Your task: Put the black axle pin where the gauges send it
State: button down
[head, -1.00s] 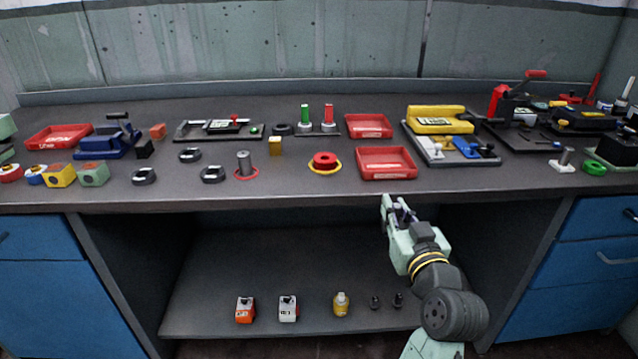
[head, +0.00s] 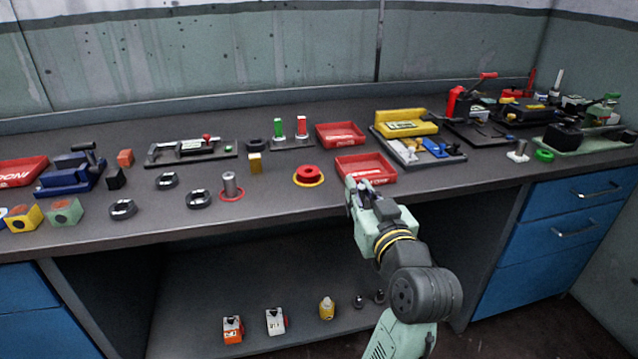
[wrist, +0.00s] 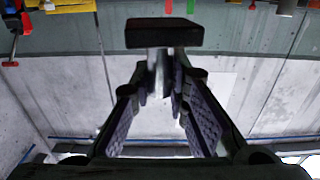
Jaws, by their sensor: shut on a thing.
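My gripper (head: 358,190) is at the front edge of the bench, just in front of the nearer red tray (head: 350,177). In the wrist view my gripper (wrist: 162,88) is shut on the black axle pin (wrist: 165,33). Its broad black end sticks out beyond the fingertips, and a silvery shank runs back between them. In the head view the pin cannot be made out clearly. Black ring-shaped pieces (head: 122,209), (head: 198,199) and (head: 166,181) lie on the bench at left; I cannot tell whether they are the gauges. A green post (head: 278,129) and a red post (head: 301,127) stand behind.
A steel cylinder (head: 230,187) stands in a red ring. A red ring piece (head: 308,172) sits on a yellow ring. A second red tray (head: 340,134) lies behind. Yellow and red-handled fixtures crowd the right. The shelf below holds several small items, including a yellow bottle (head: 327,308).

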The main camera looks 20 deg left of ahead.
jog(key=w+a, duration=0.2)
jog(key=a, duration=0.1)
jog(key=w+a+p, duration=0.1)
jog(key=w+a, duration=0.2)
jog(key=a, duration=0.1)
jog(key=w+a+f+p, duration=0.1)
jog(key=w+a, duration=0.1)
jog(key=a, duration=0.1)
jog(key=shift+w+a, duration=0.15)
jog(key=shift+w, duration=0.2)
notch_tip(320, 180, down, 3)
jog(key=shift+a+r+p, duration=0.1)
jog(key=shift+p, duration=0.45)
jog(key=shift+f, duration=0.4)
jog(key=shift+f, duration=0.1)
jog(key=c, duration=1.6)
grip_release()
jog(key=shift+o, duration=0.2)
